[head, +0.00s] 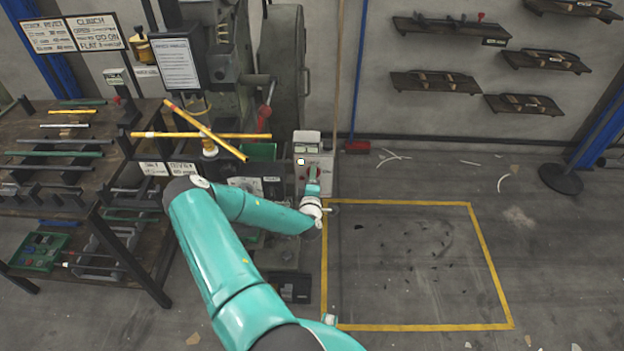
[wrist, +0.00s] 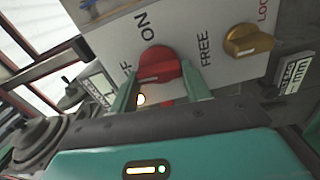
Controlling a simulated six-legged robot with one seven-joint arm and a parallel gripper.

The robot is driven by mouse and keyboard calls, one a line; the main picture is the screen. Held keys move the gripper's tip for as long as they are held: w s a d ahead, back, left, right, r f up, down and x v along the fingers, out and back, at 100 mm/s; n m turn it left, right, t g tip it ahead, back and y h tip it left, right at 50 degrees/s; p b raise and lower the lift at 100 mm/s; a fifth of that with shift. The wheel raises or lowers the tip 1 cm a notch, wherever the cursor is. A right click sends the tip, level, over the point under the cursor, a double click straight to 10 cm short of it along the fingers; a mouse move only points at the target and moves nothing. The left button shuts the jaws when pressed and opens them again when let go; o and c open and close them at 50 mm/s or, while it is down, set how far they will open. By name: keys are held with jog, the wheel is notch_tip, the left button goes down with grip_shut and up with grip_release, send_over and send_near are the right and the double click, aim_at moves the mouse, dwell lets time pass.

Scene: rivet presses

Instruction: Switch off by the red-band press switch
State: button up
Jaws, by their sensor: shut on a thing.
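The red rotary switch (wrist: 160,64) is on a pale panel (wrist: 200,35) in the wrist view. ON is printed above it, and a partly hidden label ending in F is at its left. A short white mark shows low on the knob; I cannot tell firmly which label it points to. My gripper (wrist: 158,84) has its two green fingers on either side of the knob and is shut on it. In the head view my gripper (head: 313,178) is at the front of the switch box (head: 309,148), partly covering it. No red band shows clearly.
A brass-coloured knob (wrist: 248,41) with FREE and LOCK labels is right of the red one. The press (head: 222,60) with a red-handled lever (head: 265,112) stands behind my arm. A cluttered bench (head: 75,150) is at left. The yellow-taped floor area (head: 420,265) is open.

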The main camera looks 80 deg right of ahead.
jog(key=shift+n, duration=0.5)
jog(key=shift+s, duration=0.1)
jog(key=o, duration=1)
jog(key=v, duration=1.3)
jog(key=shift+a, duration=0.4)
